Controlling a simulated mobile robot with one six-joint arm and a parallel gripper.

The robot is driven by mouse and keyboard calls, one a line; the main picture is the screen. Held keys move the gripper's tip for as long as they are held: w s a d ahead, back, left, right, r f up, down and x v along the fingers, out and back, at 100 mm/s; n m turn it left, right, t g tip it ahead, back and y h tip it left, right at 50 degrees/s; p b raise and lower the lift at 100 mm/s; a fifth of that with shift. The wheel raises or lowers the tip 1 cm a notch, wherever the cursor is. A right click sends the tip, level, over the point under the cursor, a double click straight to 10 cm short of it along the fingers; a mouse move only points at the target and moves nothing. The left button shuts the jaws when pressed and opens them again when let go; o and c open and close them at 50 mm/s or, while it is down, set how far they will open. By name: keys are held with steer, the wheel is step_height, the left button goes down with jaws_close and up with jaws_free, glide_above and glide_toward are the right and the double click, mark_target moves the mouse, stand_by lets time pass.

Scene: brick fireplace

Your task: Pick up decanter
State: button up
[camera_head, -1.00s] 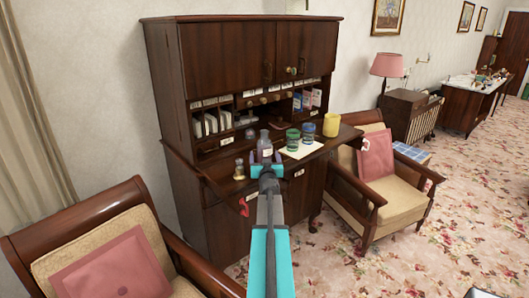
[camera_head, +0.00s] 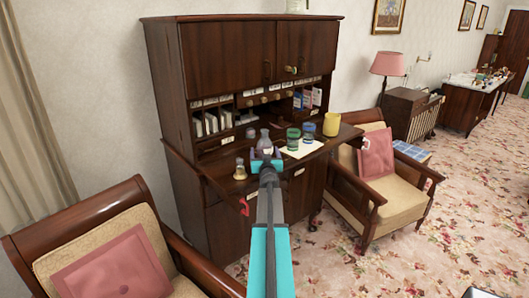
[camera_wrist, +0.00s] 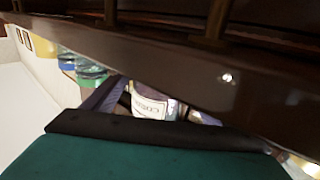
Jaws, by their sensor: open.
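The decanter (camera_head: 264,138) is a greyish glass bottle standing on the open desk shelf of the dark wooden cabinet in the head view. In the wrist view its pale label (camera_wrist: 152,105) shows, with lettering partly readable. My gripper (camera_head: 266,154) is open right in front of the decanter, at its lower part. In the wrist view the grey fingers stand on either side of the label. The lower part of the decanter is hidden by my gripper, and I cannot tell whether the fingers touch it.
A small amber bottle (camera_head: 240,169) stands left of my gripper. A green jar (camera_head: 293,138), a blue jar (camera_head: 309,132) and a yellow cup (camera_head: 331,124) stand to the right, by white paper (camera_head: 302,151). Armchairs flank the cabinet (camera_head: 225,60).

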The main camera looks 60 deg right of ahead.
mark_target(265, 144)
steer(key=c, duration=1.7)
steer(key=shift+r, duration=0.25)
steer(key=shift+r+p, duration=0.7)
steer(key=shift+r, duration=0.8)
steer(key=shift+s+a+r, duration=0.1)
steer(key=shift+s+r, duration=0.1)
steer(key=shift+r, duration=0.05)
steer(key=s+a+p, duration=0.1)
steer(key=s+a, duration=0.2)
steer(key=s, duration=0.4)
steer(key=s+a+r+p, duration=0.1)
steer(key=s+a, duration=0.2)
steer(key=s, duration=0.4)
steer(key=shift+a, duration=0.4)
